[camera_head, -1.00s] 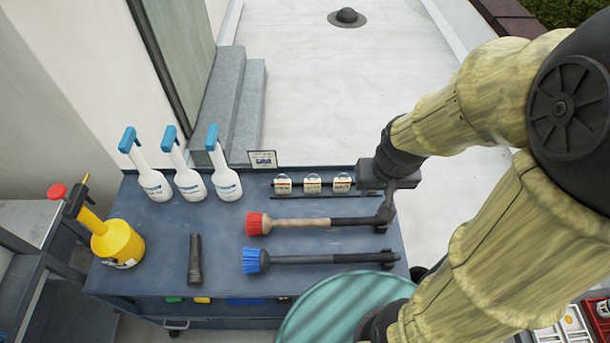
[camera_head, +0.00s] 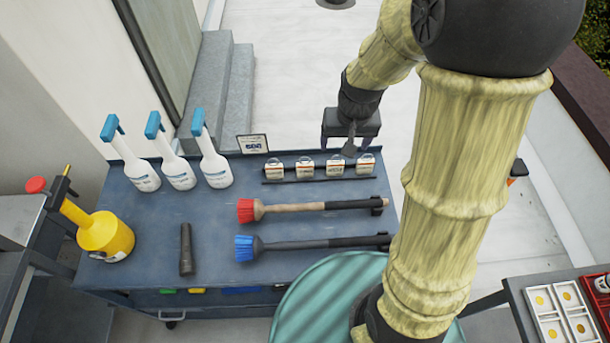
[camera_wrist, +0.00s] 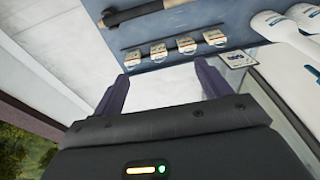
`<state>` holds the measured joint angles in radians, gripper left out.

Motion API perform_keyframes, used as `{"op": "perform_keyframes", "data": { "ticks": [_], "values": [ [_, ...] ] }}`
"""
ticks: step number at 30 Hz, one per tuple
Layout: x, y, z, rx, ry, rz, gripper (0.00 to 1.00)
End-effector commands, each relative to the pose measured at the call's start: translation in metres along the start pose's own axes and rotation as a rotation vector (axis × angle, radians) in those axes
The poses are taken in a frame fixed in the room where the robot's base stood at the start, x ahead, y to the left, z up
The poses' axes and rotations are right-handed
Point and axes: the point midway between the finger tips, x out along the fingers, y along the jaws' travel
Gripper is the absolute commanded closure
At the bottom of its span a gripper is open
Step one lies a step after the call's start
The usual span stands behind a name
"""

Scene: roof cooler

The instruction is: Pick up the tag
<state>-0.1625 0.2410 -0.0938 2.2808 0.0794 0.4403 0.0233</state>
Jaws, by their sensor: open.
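Several small tags, white with an orange-brown band and a wire loop on top, stand in a row on a dark rail at the back of the blue cart: far left (camera_head: 274,172), second (camera_head: 305,171), third (camera_head: 335,169) and far right (camera_head: 365,167). They also show in the wrist view, one of them here (camera_wrist: 158,52). My gripper (camera_head: 350,150) is open and empty, beyond the cart's back edge near the right-hand tags. In the wrist view its fingers (camera_wrist: 160,80) are spread, with the tags apart beyond the tips.
A small sign (camera_head: 252,144) stands left of the tags, beside white spray bottles (camera_head: 179,174). A red brush (camera_head: 310,206), a blue brush (camera_head: 310,244), a dark flashlight (camera_head: 186,249) and a yellow sprayer (camera_head: 107,236) occupy the cart (camera_head: 150,215). A teal round surface (camera_head: 315,300) is in front.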

Motion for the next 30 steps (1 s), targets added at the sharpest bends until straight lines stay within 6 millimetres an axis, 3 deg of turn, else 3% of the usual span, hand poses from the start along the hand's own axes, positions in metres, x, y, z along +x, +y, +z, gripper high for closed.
{"op": "perform_keyframes", "data": {
  "ticks": [1,3,10,16,25,30],
  "values": [
    [0.025,-0.011,-0.015,-0.005,-0.014,0.001,0.24],
    [0.047,-0.025,-0.035,-0.005,-0.028,0.002,0.24],
    [0.11,-0.071,-0.083,-0.02,-0.055,0.02,0.24],
    [0.123,-0.085,-0.093,-0.025,-0.06,0.025,0.24],
    [0.124,-0.084,-0.093,-0.023,-0.061,0.025,0.24],
    [0.141,-0.083,-0.091,-0.024,-0.065,0.027,0.24]
  ]
}}
